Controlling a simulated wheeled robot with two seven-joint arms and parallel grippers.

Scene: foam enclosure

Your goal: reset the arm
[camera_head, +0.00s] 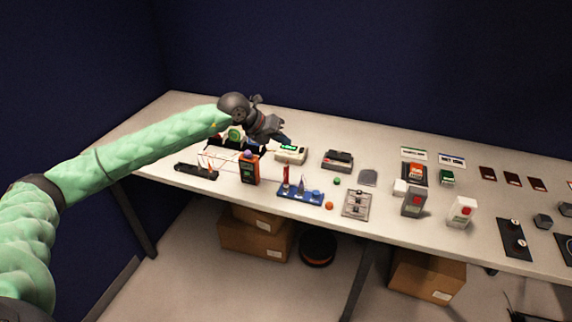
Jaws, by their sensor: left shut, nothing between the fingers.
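My left arm (130,148), in a pale green padded sleeve, reaches in from the left over the table's left end. Its dark left gripper (287,142) hangs over the back left part of the table, close to a small white device with a green display (291,154). The fingers are shut and hold nothing. I cannot tell whether the fingertips touch anything. The gripper hides part of a dark case behind it. My right gripper is not in view.
Cardboard boxes (252,235) stand beneath. Dark blue walls (380,65) enclose the back and left. Space above the table's right side is clear.

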